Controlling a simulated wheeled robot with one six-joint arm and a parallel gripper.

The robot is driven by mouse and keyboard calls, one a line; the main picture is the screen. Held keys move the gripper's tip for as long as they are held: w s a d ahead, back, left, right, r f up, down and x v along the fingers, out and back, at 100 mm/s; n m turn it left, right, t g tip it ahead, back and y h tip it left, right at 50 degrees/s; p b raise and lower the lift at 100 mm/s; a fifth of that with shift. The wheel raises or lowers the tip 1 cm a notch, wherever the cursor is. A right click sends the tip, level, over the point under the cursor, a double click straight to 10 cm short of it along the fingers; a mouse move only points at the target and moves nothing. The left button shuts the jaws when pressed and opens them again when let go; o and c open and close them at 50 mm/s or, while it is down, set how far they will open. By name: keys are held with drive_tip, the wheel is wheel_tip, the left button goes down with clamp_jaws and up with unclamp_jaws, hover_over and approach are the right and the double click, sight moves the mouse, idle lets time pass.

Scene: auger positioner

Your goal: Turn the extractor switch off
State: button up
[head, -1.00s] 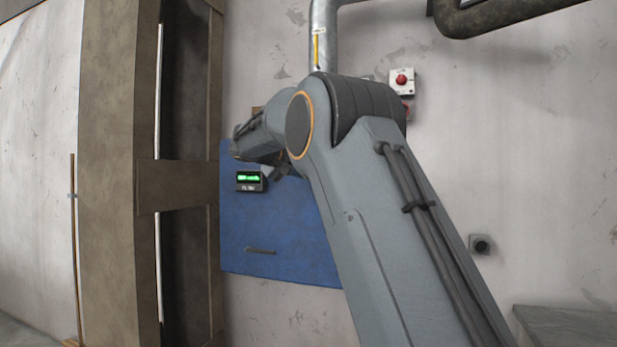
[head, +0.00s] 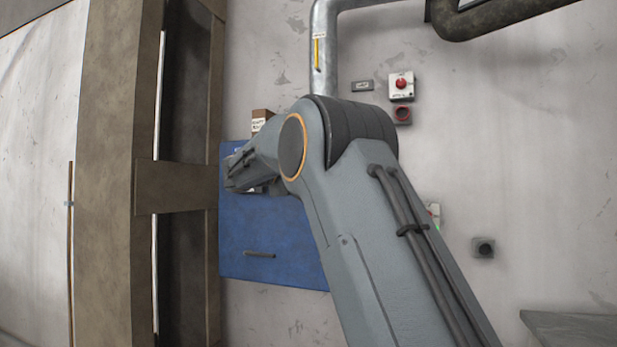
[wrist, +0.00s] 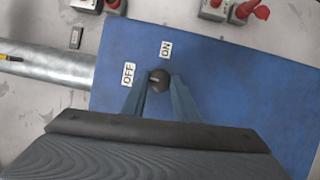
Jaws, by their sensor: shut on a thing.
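The extractor switch is a round dark knob (wrist: 159,80) on a blue panel (wrist: 235,85) in the wrist view. A white OFF label (wrist: 129,75) is at its left and a white ON label (wrist: 166,49) is above it. A pale mark shows on the knob's left side; its exact pointing is hard to tell. My gripper (wrist: 160,88) is shut on the knob, one finger at each side. In the head view the blue panel (head: 290,245) shows below my arm, which hides the knob and the labels.
A panel handle (head: 259,254) sits low on the panel. A metal pipe (head: 323,50) runs above. A brown post (head: 105,170) stands left. A black wall fitting (head: 484,247) is right.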

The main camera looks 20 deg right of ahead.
drive_tip(key=shift+s+d+r+n+t, duration=0.15)
drive_tip(key=shift+r+n+t, duration=0.15)
drive_tip(key=shift+n, duration=0.2)
drive_tip(key=o, duration=0.8)
drive_tip(key=shift+o, duration=1.1)
drive_tip(key=shift+d+f, duration=0.1)
drive_tip(key=shift+d, duration=0.1)
drive_tip(key=b+v, duration=0.1)
drive_tip(key=v, duration=0.7)
drive_tip(key=shift+w+f+b, duration=0.25)
drive_tip(key=shift+b, duration=0.1)
drive_tip(key=shift+a, duration=0.15)
